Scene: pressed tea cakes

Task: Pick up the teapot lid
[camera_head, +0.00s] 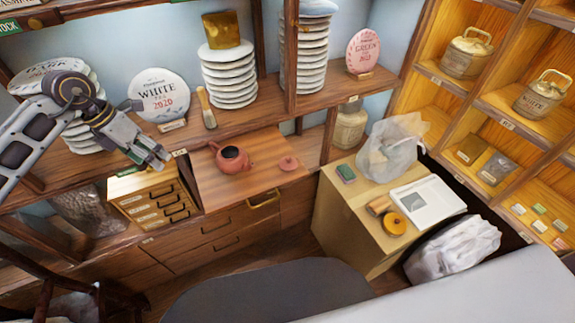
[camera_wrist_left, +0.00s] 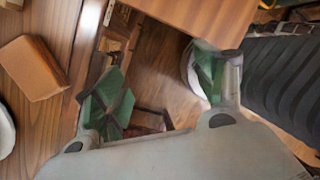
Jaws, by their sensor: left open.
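The teapot lid (camera_head: 289,163) is a small reddish-brown disc. It lies on the wooden counter (camera_head: 240,192) in the head view, to the right of the open reddish-brown teapot (camera_head: 232,158) and apart from it. My left gripper (camera_head: 158,158) is left of the teapot, over the small drawer box. In the left wrist view, my left gripper (camera_wrist_left: 160,100) shows its two green-padded fingers wide apart with nothing between them. The lid and teapot do not show in that view. My right gripper is in neither view.
A small drawer box (camera_head: 150,198) stands left of the teapot. A wooden brush-like tool (camera_head: 207,108) and plate stacks (camera_head: 230,75) stand on the shelf behind. A side cabinet (camera_head: 345,205) at the right holds an open book (camera_head: 428,200) and a plastic bag (camera_head: 392,147). The counter around the lid is clear.

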